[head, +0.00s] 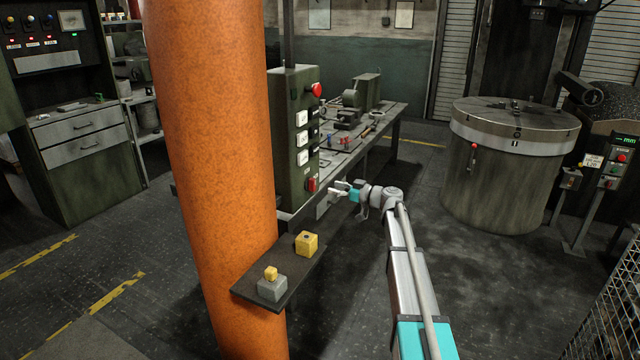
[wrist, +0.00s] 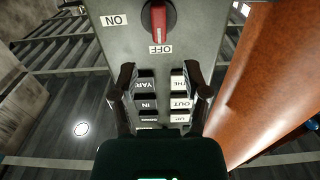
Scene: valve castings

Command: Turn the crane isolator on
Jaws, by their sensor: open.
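A grey-green control box (head: 296,130) stands beside the orange column, and its face fills much of the wrist view (wrist: 205,30). The crane isolator's red handle (wrist: 158,20) is at the top of the wrist view, with an OFF label (wrist: 160,49) below it and an ON label (wrist: 114,20) to its left. The handle lies along the line to OFF. In the head view the red isolator (head: 312,184) is low on the box. My gripper (head: 339,189) is open and empty, close to the box. Its fingertips (wrist: 158,75) are apart from the handle, spread around the labelled buttons.
Several labelled buttons (wrist: 146,86) and a red mushroom button (head: 315,90) are on the box. The orange column (head: 215,150) and a shelf (head: 262,262) with yellow blocks stand close by. A workbench (head: 385,125) is behind.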

